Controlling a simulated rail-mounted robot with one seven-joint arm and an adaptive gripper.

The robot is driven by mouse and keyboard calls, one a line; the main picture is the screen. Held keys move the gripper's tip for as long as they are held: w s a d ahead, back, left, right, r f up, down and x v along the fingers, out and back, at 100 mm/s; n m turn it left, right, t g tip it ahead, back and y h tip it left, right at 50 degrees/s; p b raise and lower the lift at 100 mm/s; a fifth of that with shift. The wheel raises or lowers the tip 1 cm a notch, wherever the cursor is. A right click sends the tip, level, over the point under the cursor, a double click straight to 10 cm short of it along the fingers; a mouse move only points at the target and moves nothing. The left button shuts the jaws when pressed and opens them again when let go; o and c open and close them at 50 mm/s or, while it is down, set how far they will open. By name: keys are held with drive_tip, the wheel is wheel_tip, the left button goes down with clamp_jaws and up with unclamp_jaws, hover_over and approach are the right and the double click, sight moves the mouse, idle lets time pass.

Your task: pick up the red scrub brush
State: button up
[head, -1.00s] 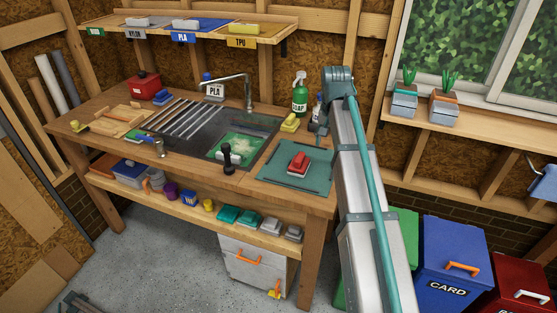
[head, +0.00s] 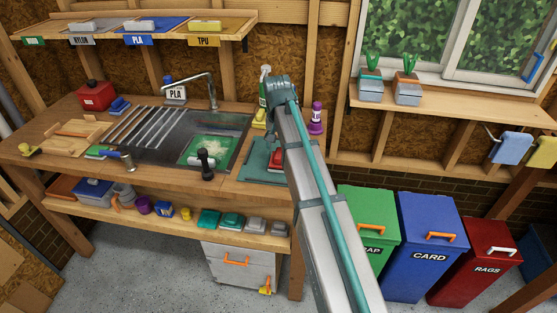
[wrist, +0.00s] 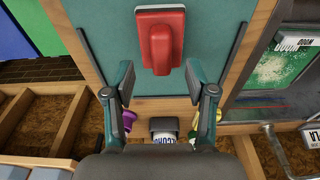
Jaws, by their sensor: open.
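The red scrub brush (wrist: 160,42) lies on a teal mat (wrist: 112,22) in the wrist view. My gripper (wrist: 159,80) is open, with its two fingers spread and nothing between them. The brush is beyond the fingertips, roughly in line with the gap. In the head view, only part of the brush (head: 277,157) shows beside my arm, on the mat (head: 257,163) at the right end of the bench.
A sink (head: 222,128) with a black-handled tool (head: 206,160) lies left of the mat. A purple bottle (head: 316,118) and a yellow item (head: 259,117) stand behind it. Green (head: 366,225), blue (head: 430,238) and red (head: 476,262) bins stand right of the bench.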

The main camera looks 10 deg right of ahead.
sight(279, 152)
drive_tip(key=shift+w+f+p, duration=0.25)
drive_tip(key=shift+f+p, duration=0.2)
drive_tip(key=shift+f, duration=0.8)
drive_tip(key=shift+w+f+p, duration=0.2)
drive_tip(key=shift+f+p, duration=0.2)
drive_tip(key=shift+f, duration=0.85)
clamp_jaws()
